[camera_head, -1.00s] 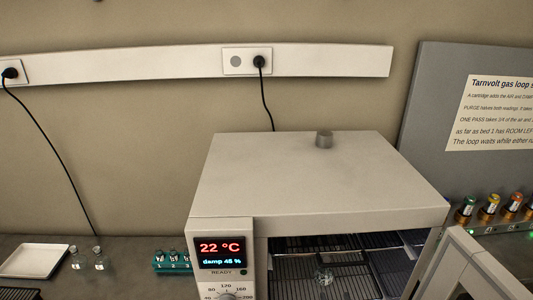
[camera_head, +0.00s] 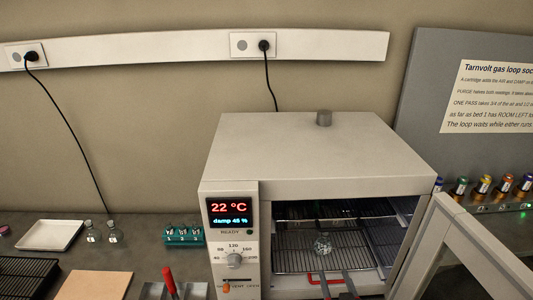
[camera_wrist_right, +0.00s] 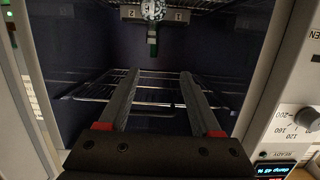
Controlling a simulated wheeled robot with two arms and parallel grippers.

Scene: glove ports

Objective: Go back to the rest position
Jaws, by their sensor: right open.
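My right gripper (camera_head: 335,274) shows at the bottom of the head view, in front of the open oven (camera_head: 300,150). Its two grey fingers with red parts are apart and nothing is between them. In the right wrist view the gripper (camera_wrist_right: 160,75) points into the dark chamber, with wire racks around the fingertips. A small glass flask (camera_head: 322,244) stands on the rack inside the oven, beyond the fingers. A round glass piece also shows at the top of the right wrist view (camera_wrist_right: 153,10). My left gripper is not in view.
The open oven door (camera_head: 462,245) stands to the right. Left of the oven are a teal vial rack (camera_head: 183,236), two flasks (camera_head: 103,233), a white tray (camera_head: 48,235), a tan board (camera_head: 95,285) and a red-handled tool (camera_head: 169,279). Several coloured cartridges (camera_head: 483,186) stand at the right.

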